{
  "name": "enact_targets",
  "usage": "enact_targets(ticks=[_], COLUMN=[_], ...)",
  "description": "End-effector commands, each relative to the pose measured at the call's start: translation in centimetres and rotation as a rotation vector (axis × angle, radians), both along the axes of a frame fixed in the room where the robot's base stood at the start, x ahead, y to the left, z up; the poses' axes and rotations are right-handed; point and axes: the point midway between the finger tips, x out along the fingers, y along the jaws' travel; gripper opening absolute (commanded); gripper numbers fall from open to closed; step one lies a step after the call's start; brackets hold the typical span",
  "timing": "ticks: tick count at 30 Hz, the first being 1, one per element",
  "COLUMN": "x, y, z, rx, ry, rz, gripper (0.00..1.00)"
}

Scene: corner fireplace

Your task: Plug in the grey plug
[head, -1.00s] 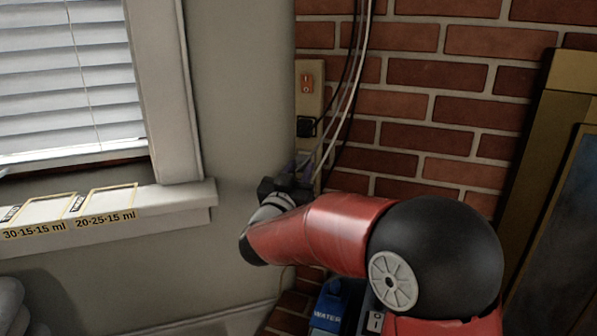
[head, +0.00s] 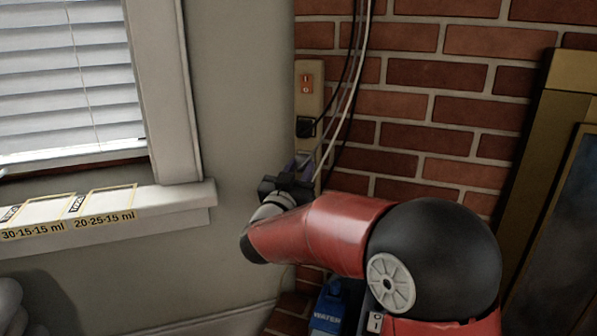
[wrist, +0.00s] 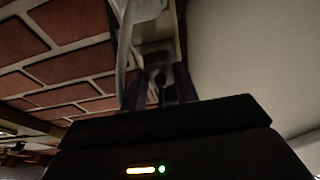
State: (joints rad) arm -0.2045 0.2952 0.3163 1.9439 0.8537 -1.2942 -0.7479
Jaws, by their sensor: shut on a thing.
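A beige power strip (head: 309,100) stands upright on the wall corner, with a red switch at its top and a black plug (head: 306,127) in it. My gripper (head: 303,163) is at the strip's lower part, below the black plug. In the wrist view its two purplish fingers (wrist: 160,88) are shut on a dark grey piece, which I take as the grey plug (wrist: 158,70). The plug is mostly hidden, and I cannot tell whether it touches a socket. A pale plug-like piece with a light cable (wrist: 145,10) shows beyond the fingertips.
Black and white cables (head: 350,90) hang in front of the brick wall (head: 435,105), close to my gripper. A window sill (head: 170,203) juts out at left. A blue container (head: 328,310) stands below my arm. A gold-edged frame (head: 540,140) is at right.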

Motion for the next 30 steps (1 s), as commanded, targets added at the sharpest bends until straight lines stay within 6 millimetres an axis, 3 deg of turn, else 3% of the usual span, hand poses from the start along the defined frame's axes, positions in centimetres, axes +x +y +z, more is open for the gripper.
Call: enact_targets(ticks=[6,7,13,23,30], x=[0.4,0.5,0.4,0.0,-3.4], y=[-0.2,-0.2,-0.2,0.1,1.5], z=[0.0,0.0,0.0,-0.2,-1.2], rx=[0.0,0.0,0.0,0.0,0.0], ry=[0.0,0.0,0.0,0.001,0.001], rz=[0.0,0.0,0.0,0.001,0.003], gripper=[0.1,0.31,0.56,0.56,0.56])
